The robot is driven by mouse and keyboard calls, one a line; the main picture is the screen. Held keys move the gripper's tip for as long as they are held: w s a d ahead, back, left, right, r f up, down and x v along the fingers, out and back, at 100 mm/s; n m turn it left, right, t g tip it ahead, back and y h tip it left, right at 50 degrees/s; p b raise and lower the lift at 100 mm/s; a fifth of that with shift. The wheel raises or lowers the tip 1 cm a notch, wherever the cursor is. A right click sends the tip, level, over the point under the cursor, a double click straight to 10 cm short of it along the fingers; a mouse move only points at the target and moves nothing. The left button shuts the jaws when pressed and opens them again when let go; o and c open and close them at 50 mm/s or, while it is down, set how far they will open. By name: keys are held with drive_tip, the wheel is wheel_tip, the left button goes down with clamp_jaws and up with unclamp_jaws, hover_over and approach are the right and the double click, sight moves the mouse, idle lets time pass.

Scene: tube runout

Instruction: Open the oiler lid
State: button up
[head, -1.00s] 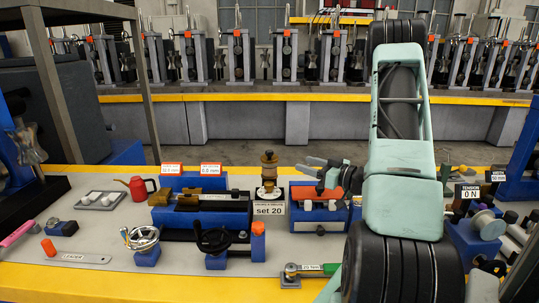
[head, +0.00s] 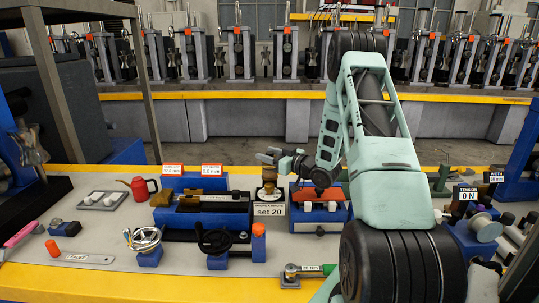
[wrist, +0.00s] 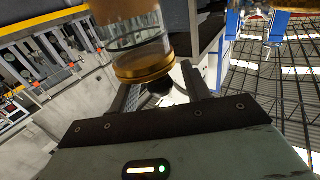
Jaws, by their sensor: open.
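The oiler (head: 269,178) stands upright behind the "set 20" sign, with a brass-coloured body. Its upper part is largely covered by my gripper (head: 264,156) in the head view. In the wrist view the oiler is a glass cylinder with a brass ring (wrist: 145,68), close to the camera. My gripper's two dark fingers (wrist: 158,88) show apart, around the lower end of that ring in the picture. The gripper is open; I cannot tell whether a finger touches the oiler. The lid itself cannot be made out clearly.
A blue vise-like fixture (head: 205,218) with a handwheel stands left of the oiler. A red-topped blue block (head: 322,208) stands to its right, under my arm. A red oil can (head: 140,188) and a grey tray (head: 103,200) lie further left. The yellow front edge is mostly clear.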

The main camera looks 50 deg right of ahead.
drive_tip(key=c, duration=1)
